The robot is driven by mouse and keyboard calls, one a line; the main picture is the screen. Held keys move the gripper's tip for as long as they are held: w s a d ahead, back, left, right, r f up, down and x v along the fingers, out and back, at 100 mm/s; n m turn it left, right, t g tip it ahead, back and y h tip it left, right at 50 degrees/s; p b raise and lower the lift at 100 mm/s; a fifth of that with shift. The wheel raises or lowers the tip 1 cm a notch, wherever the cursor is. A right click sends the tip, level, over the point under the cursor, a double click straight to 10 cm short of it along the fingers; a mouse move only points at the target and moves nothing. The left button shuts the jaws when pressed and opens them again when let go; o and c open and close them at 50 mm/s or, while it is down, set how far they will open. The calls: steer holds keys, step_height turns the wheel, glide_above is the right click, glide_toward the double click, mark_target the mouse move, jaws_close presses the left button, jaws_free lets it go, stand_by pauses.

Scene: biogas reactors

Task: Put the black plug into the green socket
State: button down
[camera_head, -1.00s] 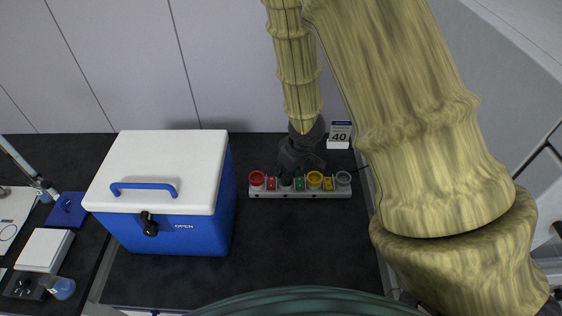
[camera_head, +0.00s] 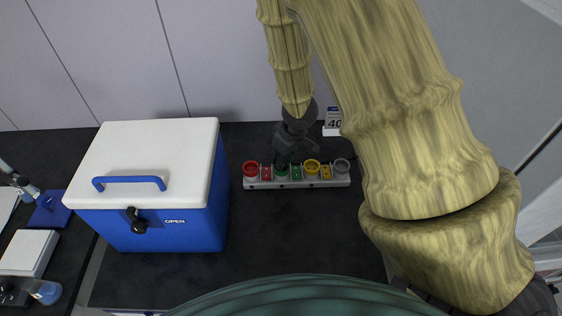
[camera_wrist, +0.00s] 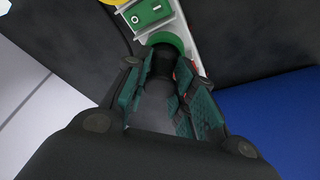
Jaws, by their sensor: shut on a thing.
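The green socket (camera_head: 282,173) is a round green ring on a pale socket strip (camera_head: 317,183), between a red and a green switch. It also shows at the top of the wrist view (camera_wrist: 167,41). My gripper (camera_head: 284,158) points down at it from behind. In the wrist view my gripper (camera_wrist: 160,88) is shut on the black plug (camera_wrist: 160,63), between its green-padded fingers. The plug's far end overlaps the green ring in that view. I cannot tell how deep the plug sits in the socket. The head view mostly hides the plug.
Red (camera_head: 250,170), yellow (camera_head: 312,168) and grey (camera_head: 341,168) sockets share the strip. A blue cooler (camera_head: 165,229) with a white lid stands to the left. A small calendar (camera_head: 334,122) stands behind. The dark counter (camera_head: 270,235) in front is clear.

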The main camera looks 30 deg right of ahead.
steer(key=shift+w+f, duration=0.1)
steer(key=shift+w, duration=0.05)
steer(key=shift+f, duration=0.25)
steer(key=shift+f, duration=0.1)
steer(key=c, duration=1.2)
jaws_free()
steer(key=shift+r, duration=0.5)
steer(key=shift+p+v, duration=1.8)
steer(key=shift+v, duration=4.1)
